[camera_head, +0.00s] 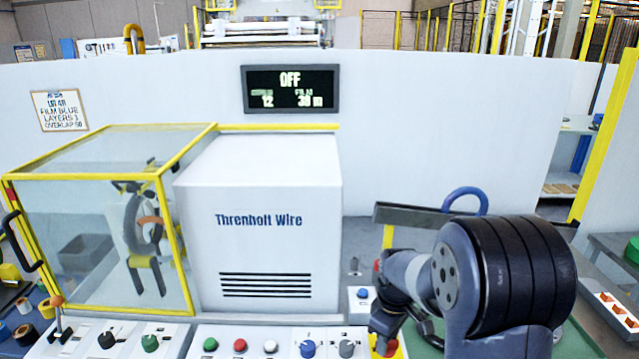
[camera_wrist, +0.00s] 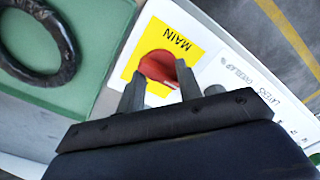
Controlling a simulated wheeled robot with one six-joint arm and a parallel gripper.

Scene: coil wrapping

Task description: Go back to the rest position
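My gripper (camera_wrist: 160,82) is low over the right end of the front panel, with its two fingers apart. The red MAIN knob (camera_wrist: 158,66) on its yellow plate (camera_wrist: 182,41) lies between and just beyond the fingertips; whether they touch it I cannot tell. In the head view my gripper (camera_head: 384,326) is partly hidden by my arm, with the red knob (camera_head: 388,347) just below it. The display (camera_head: 290,89) on the white wall reads OFF, 12 and 38 m.
A dark ring-shaped coil (camera_wrist: 66,48) lies on a green surface (camera_wrist: 108,30) beside the panel. Knobs and buttons line the front panel (camera_head: 270,333). The yellow-framed clear guard (camera_head: 75,215) and white machine housing (camera_head: 262,185) stand behind. A blue hook (camera_head: 466,192) shows behind my arm.

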